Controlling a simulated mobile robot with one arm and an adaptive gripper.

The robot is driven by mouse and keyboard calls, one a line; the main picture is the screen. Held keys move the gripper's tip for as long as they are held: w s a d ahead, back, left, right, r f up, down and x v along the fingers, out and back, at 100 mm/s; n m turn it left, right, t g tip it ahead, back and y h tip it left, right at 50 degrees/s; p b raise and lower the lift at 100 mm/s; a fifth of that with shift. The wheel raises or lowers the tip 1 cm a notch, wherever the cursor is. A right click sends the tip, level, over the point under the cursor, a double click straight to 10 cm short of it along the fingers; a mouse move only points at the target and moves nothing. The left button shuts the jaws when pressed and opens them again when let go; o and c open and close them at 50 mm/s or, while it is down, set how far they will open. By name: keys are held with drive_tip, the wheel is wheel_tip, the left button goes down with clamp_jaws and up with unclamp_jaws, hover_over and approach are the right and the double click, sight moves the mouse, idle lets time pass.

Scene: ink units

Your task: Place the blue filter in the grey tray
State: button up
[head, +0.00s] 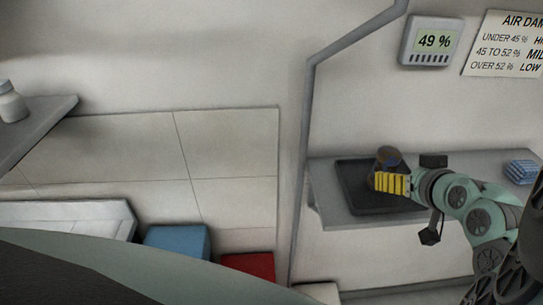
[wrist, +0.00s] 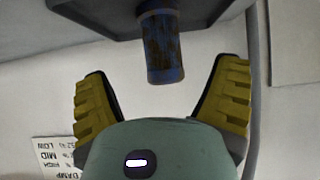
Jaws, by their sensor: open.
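A blue cylinder with brown patches (head: 389,156), which looks like the blue filter, stands at the dark grey tray (head: 352,190) on the wall shelf. In the wrist view the cylinder (wrist: 163,45) overlaps the dark grey surface at the top (wrist: 100,18), seemingly the tray; the contact at its base is not clear. My gripper (head: 388,183) has yellow ribbed fingers and is in front of the cylinder in the head view. In the wrist view my gripper (wrist: 163,90) is open, its fingers well apart, with the cylinder's near end just beyond the gap between them, touching neither.
A striped blue stack (head: 520,172) lies at the shelf's right end. A meter reading 49 % (head: 434,41) and an air damp sign (head: 510,45) hang above. Blue (head: 177,241) and red (head: 250,265) boxes stand low at left. The shelf (head: 460,166) has bare room between tray and stack.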

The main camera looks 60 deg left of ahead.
drive_tip(key=shift+p+v, duration=0.95)
drive_tip(key=shift+v, duration=0.55)
